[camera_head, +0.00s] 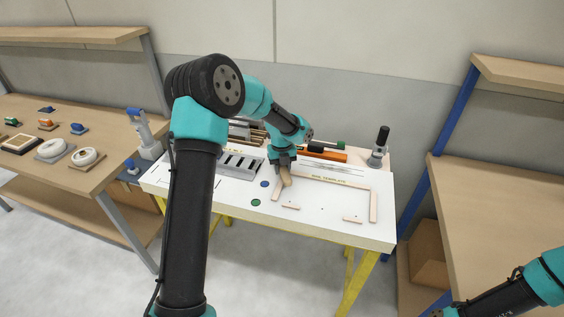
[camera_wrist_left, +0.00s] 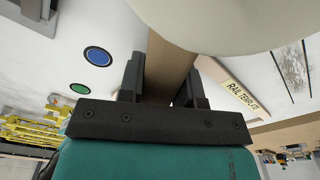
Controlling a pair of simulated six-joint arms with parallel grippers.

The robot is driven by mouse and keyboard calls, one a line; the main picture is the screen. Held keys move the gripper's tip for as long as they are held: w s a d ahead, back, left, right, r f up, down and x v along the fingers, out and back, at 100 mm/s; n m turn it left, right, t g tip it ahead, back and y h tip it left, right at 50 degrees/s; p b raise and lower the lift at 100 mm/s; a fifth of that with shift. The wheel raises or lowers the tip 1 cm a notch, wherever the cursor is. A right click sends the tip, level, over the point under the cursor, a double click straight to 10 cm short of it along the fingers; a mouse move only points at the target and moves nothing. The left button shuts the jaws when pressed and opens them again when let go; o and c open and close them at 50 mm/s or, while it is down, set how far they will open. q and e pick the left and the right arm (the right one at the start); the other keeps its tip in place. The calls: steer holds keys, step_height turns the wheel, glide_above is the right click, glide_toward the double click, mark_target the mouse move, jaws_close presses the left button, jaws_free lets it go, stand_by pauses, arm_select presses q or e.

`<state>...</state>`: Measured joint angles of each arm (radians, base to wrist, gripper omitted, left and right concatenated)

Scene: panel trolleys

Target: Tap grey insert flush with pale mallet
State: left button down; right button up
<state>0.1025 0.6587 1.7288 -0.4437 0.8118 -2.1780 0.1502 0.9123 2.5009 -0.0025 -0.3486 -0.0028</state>
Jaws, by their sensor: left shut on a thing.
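My left gripper (camera_head: 284,163) is over the white table, with its fingers shut on the tan handle of the pale mallet (camera_head: 286,178). In the left wrist view the handle (camera_wrist_left: 171,68) runs between the two dark fingers of the left gripper (camera_wrist_left: 160,85). The mallet's large, pale, rounded head (camera_wrist_left: 225,18) fills the top of that view and hides part of the table. I cannot make out the grey insert for certain.
The white table (camera_head: 325,228) has a rail template outline in pale strips (camera_head: 373,205). A grey slotted rack (camera_head: 240,165), a blue disc (camera_head: 264,184) and a green disc (camera_head: 256,202) lie left of it. An orange item (camera_head: 322,154) and a black-handled tool (camera_head: 380,145) stand at the back.

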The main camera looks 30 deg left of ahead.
arm_select(q)
steer(key=shift+f, duration=0.3)
steer(key=shift+r, duration=2.5)
steer(key=shift+r, duration=0.1)
steer(key=shift+r, duration=1.85)
